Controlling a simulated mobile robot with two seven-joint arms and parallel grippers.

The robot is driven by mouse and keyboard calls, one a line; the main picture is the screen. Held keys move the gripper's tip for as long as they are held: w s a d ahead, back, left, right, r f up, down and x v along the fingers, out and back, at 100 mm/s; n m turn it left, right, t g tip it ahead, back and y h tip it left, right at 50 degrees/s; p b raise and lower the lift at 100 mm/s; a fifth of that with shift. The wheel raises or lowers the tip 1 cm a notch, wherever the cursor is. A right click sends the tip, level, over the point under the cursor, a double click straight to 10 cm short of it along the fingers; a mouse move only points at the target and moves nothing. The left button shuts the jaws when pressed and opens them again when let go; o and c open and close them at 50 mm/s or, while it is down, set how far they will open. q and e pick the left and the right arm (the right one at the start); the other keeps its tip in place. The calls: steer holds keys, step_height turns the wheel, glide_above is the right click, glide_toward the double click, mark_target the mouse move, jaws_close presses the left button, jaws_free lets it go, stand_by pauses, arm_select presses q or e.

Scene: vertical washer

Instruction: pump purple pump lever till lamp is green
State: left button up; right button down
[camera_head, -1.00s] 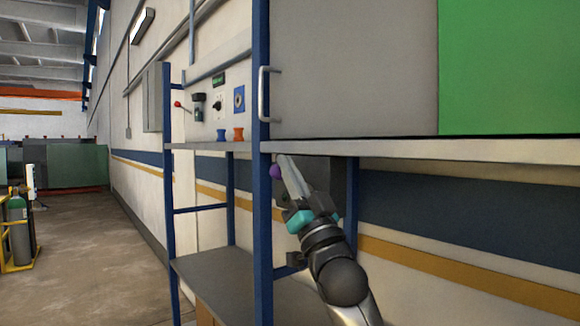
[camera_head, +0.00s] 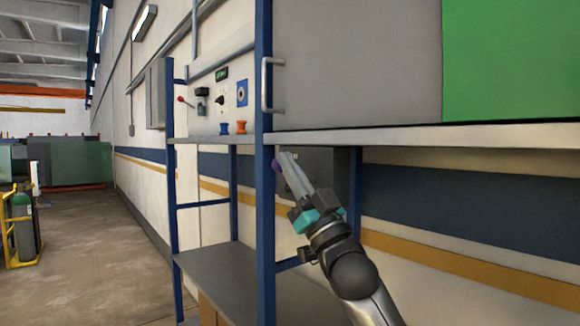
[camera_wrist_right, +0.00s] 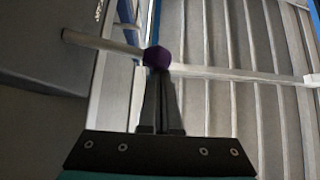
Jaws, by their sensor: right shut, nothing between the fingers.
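The purple knob (camera_head: 277,166) of the pump lever shows just under the shelf edge, beside the blue post, in the head view. In the wrist view the purple knob (camera_wrist_right: 157,57) sits at the end of a pale lever rod (camera_wrist_right: 100,43) coming from the left. My right gripper (camera_head: 287,158) is shut and empty, its fingertips at the knob. In the wrist view its fingers (camera_wrist_right: 158,76) meet the knob's lower side; they are not around it. I cannot tell which item is the lamp. My left gripper is out of view.
A blue-framed rack holds a grey cabinet (camera_head: 355,65) with a green panel (camera_head: 510,60) above the white shelf (camera_head: 430,140). A red-knobbed lever (camera_head: 181,100), a small green display (camera_head: 222,73) and switches are on the back panel. Open floor (camera_head: 85,240) lies left.

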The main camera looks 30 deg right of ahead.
steer(key=n+y, duration=0.1)
steer(key=f+n+y+b, duration=0.1)
steer(key=n, duration=0.1)
steer(key=f+n+y, duration=0.1)
steer(key=y, duration=0.1)
steer(key=shift+a+n+g, duration=0.2)
steer(key=shift+n+g, duration=0.1)
steer(key=shift+g, duration=0.1)
arm_select(q)
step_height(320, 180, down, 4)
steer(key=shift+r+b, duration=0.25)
steer(key=shift+b, duration=0.85)
arm_select(e)
step_height(320, 180, down, 5)
steer(key=n+g+y, duration=0.2)
steer(key=n, duration=0.1)
steer(key=n+g+y, duration=0.1)
steer(key=n+y, duration=0.2)
steer(key=n, duration=0.1)
steer(key=n+g+y, duration=0.2)
steer(key=n+y, duration=0.1)
steer(key=shift+d+r+n+g, duration=0.1)
steer(key=shift+d+n+g, duration=0.05)
steer(key=shift+n+g, duration=0.15)
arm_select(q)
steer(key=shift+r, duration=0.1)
